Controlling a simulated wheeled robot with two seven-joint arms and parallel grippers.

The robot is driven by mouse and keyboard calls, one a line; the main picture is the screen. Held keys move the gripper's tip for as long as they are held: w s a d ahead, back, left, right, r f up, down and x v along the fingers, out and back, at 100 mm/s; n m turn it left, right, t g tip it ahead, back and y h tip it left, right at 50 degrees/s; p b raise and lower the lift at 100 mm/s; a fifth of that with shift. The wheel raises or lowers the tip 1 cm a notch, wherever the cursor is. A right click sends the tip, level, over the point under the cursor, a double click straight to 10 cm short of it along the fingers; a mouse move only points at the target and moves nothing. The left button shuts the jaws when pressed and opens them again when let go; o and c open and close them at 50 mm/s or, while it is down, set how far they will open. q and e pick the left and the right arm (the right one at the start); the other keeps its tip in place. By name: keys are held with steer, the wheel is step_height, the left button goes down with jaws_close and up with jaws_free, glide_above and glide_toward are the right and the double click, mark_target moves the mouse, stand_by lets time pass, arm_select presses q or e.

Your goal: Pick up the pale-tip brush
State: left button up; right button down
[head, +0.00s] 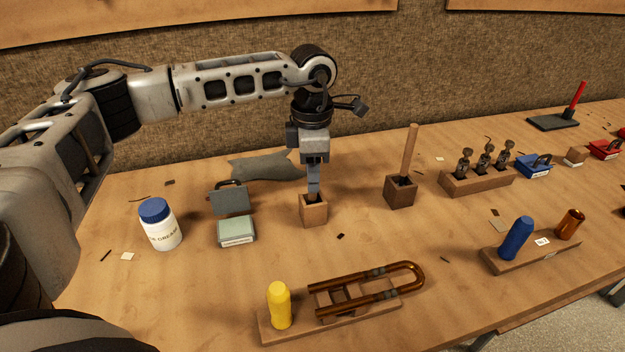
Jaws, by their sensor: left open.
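My left gripper (313,190) points straight down over a small light-brown wooden block holder (313,211), its fingertips at or just above the holder's top. The fingers read as open; they hide most of whatever stands in that holder. No pale tip is clearly visible anywhere, so I cannot tell which thing is the pale-tip brush. To the right, a darker wooden block holder (400,192) has an upright plain wooden handle (410,150) standing in it, its lower end hidden inside. My right gripper is not in view.
Left of the gripper are a white jar with blue lid (160,226), a grey-green box (236,232) with its lid open, and a grey cloth (266,166). In front, a wooden stand holds a yellow piece (279,305) and a brass slide (400,278). A rack (478,181) stands right.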

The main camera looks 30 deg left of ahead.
arm_select(q)
jaws_close()
steer(key=shift+r, duration=0.1)
